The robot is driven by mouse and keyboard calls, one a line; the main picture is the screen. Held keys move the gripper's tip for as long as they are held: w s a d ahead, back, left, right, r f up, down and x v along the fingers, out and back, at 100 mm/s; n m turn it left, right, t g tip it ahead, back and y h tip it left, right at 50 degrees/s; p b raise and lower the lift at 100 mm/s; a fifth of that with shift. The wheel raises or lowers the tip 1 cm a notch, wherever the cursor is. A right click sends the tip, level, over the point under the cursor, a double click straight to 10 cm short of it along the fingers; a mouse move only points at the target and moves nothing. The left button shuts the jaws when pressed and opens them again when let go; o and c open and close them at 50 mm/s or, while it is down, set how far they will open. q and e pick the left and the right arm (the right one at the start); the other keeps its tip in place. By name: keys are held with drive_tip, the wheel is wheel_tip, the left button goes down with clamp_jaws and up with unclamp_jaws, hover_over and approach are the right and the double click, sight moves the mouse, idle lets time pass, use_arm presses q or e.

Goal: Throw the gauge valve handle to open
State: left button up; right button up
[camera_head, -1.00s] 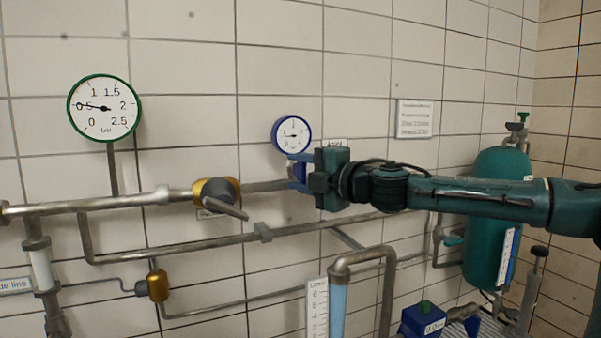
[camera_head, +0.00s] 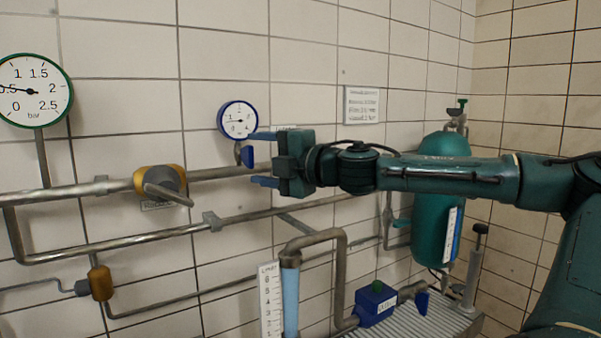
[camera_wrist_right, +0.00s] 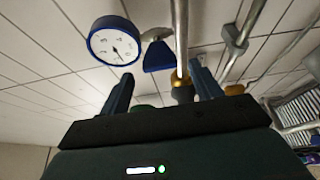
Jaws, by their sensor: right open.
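The gauge valve handle is a small blue lever (camera_head: 247,157) hanging just below the blue-rimmed gauge (camera_head: 238,121), by the upper pipe. It also shows in the right wrist view as a blue wedge (camera_wrist_right: 158,57) beside the gauge (camera_wrist_right: 114,42). My right gripper (camera_head: 262,159) comes in from the right with its two blue fingers apart, one above the other. The handle is just past the fingertips, near the upper one; whether they touch is unclear. In the right wrist view the handle appears beyond the gap between the fingertips (camera_wrist_right: 162,76). My left gripper is not in view.
A brass valve with a grey lever (camera_head: 167,190) sits on the upper pipe to the left, below a green-rimmed gauge (camera_head: 32,90). A bent grey pipe (camera_head: 335,245) rises below my arm. A teal cylinder (camera_head: 432,220) stands at right. The tiled wall is close behind the pipes.

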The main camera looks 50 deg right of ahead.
use_arm(q)
drive_tip(key=b, duration=0.1)
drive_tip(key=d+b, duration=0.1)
drive_tip(key=b, duration=0.1)
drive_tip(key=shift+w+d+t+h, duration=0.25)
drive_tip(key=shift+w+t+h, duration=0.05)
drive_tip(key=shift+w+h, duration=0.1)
use_arm(e)
drive_tip(key=s, duration=0.9)
drive_tip(key=shift+s+d, duration=0.15)
drive_tip(key=shift+d, duration=0.25)
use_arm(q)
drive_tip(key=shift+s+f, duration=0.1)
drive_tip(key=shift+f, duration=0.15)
